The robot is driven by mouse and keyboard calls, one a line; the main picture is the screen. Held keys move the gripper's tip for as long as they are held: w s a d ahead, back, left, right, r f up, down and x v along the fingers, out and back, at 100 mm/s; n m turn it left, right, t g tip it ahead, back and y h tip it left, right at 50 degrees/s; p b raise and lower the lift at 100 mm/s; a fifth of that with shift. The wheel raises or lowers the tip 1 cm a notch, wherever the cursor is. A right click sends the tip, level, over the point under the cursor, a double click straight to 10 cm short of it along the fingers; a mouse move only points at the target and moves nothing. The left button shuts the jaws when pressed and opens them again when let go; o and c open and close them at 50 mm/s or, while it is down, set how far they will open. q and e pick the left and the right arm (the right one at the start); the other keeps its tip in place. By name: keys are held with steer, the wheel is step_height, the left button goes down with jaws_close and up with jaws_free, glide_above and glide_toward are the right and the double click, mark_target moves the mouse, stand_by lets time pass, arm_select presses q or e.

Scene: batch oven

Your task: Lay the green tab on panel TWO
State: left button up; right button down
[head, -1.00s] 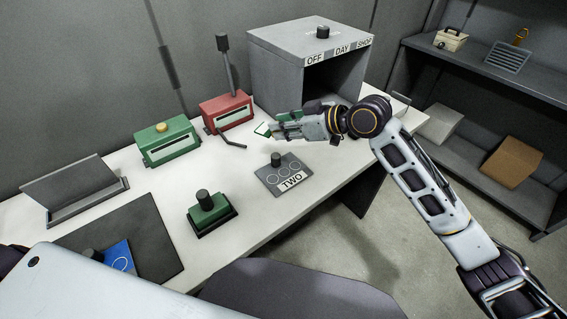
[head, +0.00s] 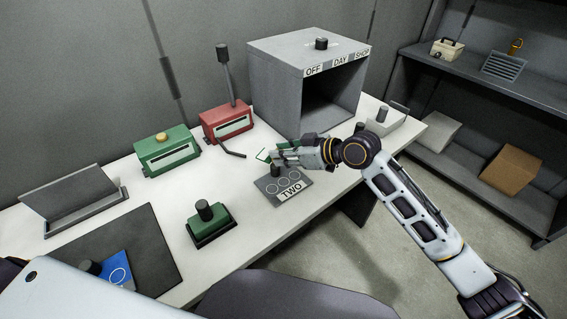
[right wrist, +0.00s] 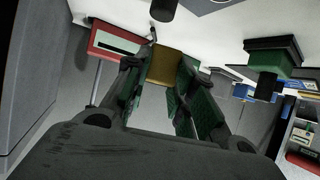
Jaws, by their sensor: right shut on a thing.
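My right gripper (head: 276,159) is shut on the green tab (head: 263,155), a thin piece with a green outline that sticks out left of the fingertips. In the right wrist view an ochre piece (right wrist: 167,65) shows between the fingers; I cannot tell whether it is part of the tab. Panel TWO (head: 300,180) is a grey plate with a black knob, ring outlines and a white TWO label, lying on the white table. The gripper is over its far edge and hides part of it. The tab appears raised, beyond the knob; the exact gap is unclear. My left gripper is not in view.
A red lever box (head: 228,124), a green box with a yellow knob (head: 167,150) and a grey open-fronted oven (head: 290,85) stand behind. A green block with a black knob (head: 209,222) stands left of the panel. A blue piece (head: 118,272) lies on a dark mat.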

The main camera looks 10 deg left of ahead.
step_height(320, 180, down, 3)
steer(key=shift+f, duration=0.55)
steer(key=c, duration=1.5)
jaws_free()
steer(key=o, duration=0.3)
steer(key=shift+r, duration=0.2)
steer(key=shift+d, duration=0.25)
steer(key=shift+s+d+r, duration=0.2)
steer(key=shift+d+r, duration=0.15)
steer(key=shift+d, duration=0.2)
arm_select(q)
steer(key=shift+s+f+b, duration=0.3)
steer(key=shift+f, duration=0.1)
arm_select(e)
steer(key=shift+v, duration=5.05)
